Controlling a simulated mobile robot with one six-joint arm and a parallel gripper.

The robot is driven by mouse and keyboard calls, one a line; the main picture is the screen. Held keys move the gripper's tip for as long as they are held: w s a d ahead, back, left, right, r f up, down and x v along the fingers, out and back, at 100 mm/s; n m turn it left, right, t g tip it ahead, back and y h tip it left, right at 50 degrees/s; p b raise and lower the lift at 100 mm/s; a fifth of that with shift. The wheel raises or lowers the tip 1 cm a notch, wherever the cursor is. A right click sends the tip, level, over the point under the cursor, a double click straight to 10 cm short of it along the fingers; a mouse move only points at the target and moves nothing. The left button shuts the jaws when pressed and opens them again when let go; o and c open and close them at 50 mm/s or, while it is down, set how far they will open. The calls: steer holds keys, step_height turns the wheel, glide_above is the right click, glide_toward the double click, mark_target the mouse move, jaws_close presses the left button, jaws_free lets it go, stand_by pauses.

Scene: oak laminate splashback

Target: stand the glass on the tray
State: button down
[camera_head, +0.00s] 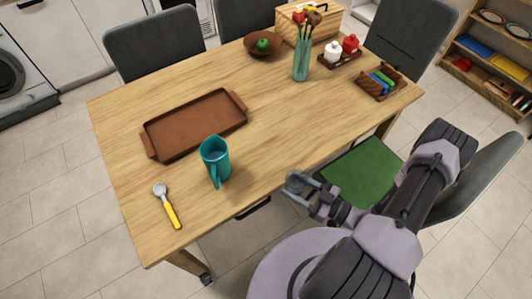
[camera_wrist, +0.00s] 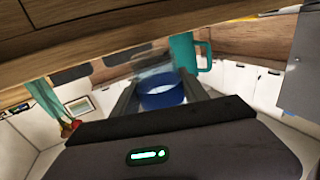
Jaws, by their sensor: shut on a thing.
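The brown tray (camera_head: 195,125) lies empty on the left half of the wooden table, with a raised handle at each end. My gripper (camera_head: 298,184) is off the table's front edge, to the right of the tray. It is shut on the glass, a small clear-blue vessel that shows between the fingers in the wrist view (camera_wrist: 162,96). In the head view the glass is small and hard to make out, and I cannot tell how far it is tilted.
A teal mug (camera_head: 215,161) stands just in front of the tray; it shows in the wrist view (camera_wrist: 185,52). A yellow-handled spoon (camera_head: 167,205) lies front left. A utensil vase (camera_head: 301,60), bowl (camera_head: 263,44) and caddies stand at the back. The table's middle is clear.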

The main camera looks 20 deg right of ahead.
steer(key=shift+s+a+f, duration=0.15)
steer(key=shift+s+f, duration=0.05)
steer(key=shift+s, duration=0.15)
steer(key=shift+w+d+f, duration=0.1)
steer(key=shift+w+d, duration=0.05)
steer(key=shift+d, duration=0.05)
steer(key=w+a+b, duration=0.1)
steer(key=w, duration=0.3)
steer(key=w+a+b, duration=0.1)
steer(key=w, duration=0.3)
steer(key=w+a+b, duration=0.1)
steer(key=w+a, duration=0.1)
steer(key=w, duration=0.2)
steer(key=shift+w, duration=0.2)
steer(key=w, duration=0.1)
steer(key=w+a+b, duration=0.1)
steer(key=w, duration=0.1)
steer(key=w+b, duration=0.1)
steer(key=shift+w+a, duration=0.25)
steer(key=shift+w, duration=0.15)
steer(key=c, duration=0.6)
jaws_free()
